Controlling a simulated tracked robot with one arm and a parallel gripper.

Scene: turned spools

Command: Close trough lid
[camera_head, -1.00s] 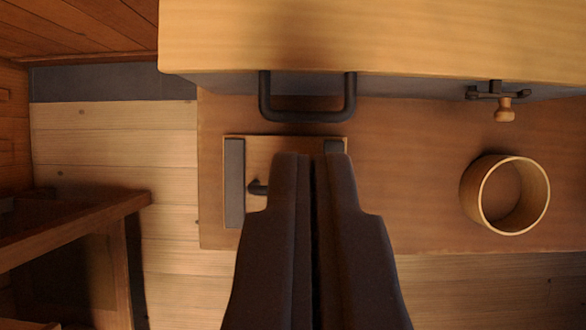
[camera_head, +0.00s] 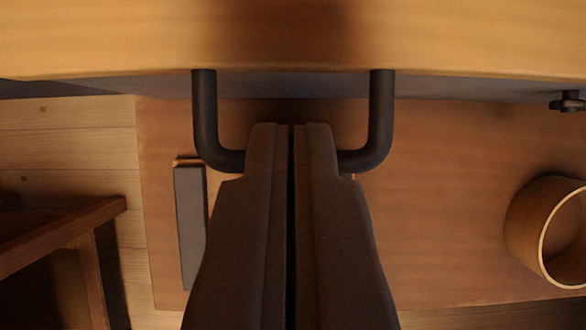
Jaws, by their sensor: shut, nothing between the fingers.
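The pale wooden trough lid (camera_head: 450,40) spans the top of the view, with its front edge towards me. A dark U-shaped handle (camera_head: 204,115) sticks out from that edge. My gripper (camera_head: 290,128) is shut and empty. Its fingertips lie across the middle of the handle in the picture and hide the middle of its bar. I cannot tell whether they touch it. A dark shadow falls on the lid just beyond the fingertips. The inside of the trough is not visible.
A round wooden ring or tub (camera_head: 540,225) stands on the brown board (camera_head: 450,200) at the right. A dark latch (camera_head: 568,102) sits at the right edge. A dark strip (camera_head: 190,225) lies left of my gripper. A wooden frame (camera_head: 60,240) stands at the lower left.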

